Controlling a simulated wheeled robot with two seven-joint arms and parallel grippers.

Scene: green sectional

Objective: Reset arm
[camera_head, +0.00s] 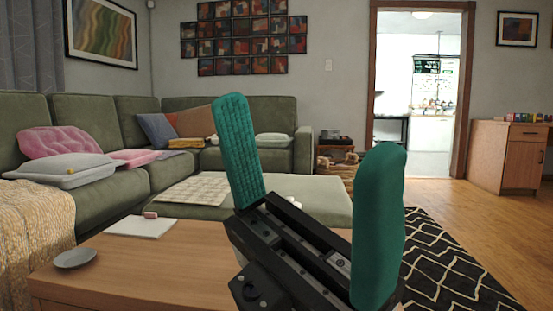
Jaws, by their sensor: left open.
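My left gripper (312,178) is large in the foreground of the head view, right of centre. Its two teal padded fingers stand upright and wide apart, with nothing between them. Its black body hides part of the wooden coffee table (170,270) and of the green ottoman behind it. My right gripper does not show.
The coffee table holds a small grey plate (75,258) and a white notebook (141,227) with a small pink item on it. The ottoman (315,190) stands behind. A green sectional (130,120) lines the left and back. Wood floor (480,230) is free at right.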

